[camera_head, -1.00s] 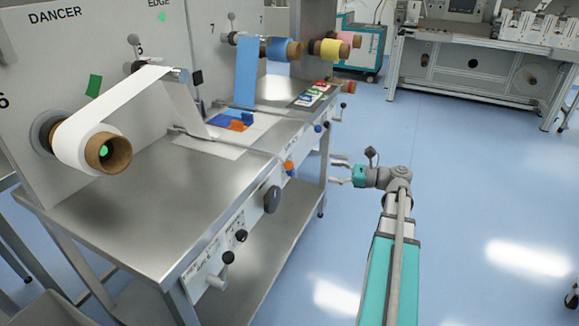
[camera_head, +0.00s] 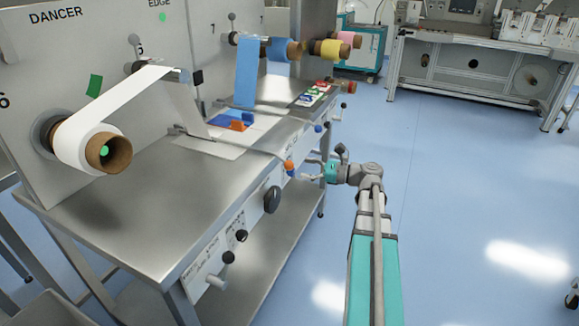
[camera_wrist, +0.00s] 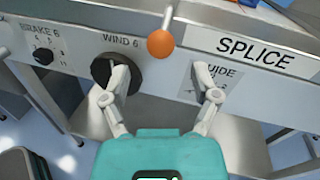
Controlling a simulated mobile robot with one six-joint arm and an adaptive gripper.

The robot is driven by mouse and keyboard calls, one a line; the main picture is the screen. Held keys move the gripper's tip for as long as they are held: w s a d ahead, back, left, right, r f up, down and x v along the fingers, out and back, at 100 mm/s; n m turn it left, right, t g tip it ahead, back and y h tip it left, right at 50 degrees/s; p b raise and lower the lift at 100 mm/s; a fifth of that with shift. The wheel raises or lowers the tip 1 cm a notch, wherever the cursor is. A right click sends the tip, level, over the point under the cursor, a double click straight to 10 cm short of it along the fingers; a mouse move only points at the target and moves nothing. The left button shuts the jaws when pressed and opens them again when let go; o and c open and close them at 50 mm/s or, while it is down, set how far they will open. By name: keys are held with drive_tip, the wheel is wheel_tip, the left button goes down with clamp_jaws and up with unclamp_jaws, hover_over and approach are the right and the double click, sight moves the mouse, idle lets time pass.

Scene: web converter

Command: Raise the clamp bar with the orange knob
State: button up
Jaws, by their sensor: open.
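The orange knob (camera_head: 289,166) is on the end of the thin metal clamp bar (camera_head: 232,148), which lies low across the steel table top and reaches its front edge. In the wrist view the orange knob (camera_wrist: 161,43) shows at the top centre, beyond and between my fingertips, with a short piece of bar above it. My gripper (camera_head: 303,168) is at the table's front edge, close to the knob. In the wrist view my gripper (camera_wrist: 166,82) has its two fingers spread apart with nothing between them. The fingers are apart from the knob.
The front panel (camera_wrist: 240,50) carries a SPLICE label and a black WIND 6 knob (camera_wrist: 117,73) behind my left finger. A white roll (camera_head: 75,148) and blue web (camera_head: 246,75) stand along the back. A blue knob (camera_head: 318,128) is further along. The floor on the right is clear.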

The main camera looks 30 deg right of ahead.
sight(289, 164)
drive_tip(key=shift+x, duration=2.75)
clamp_jaws()
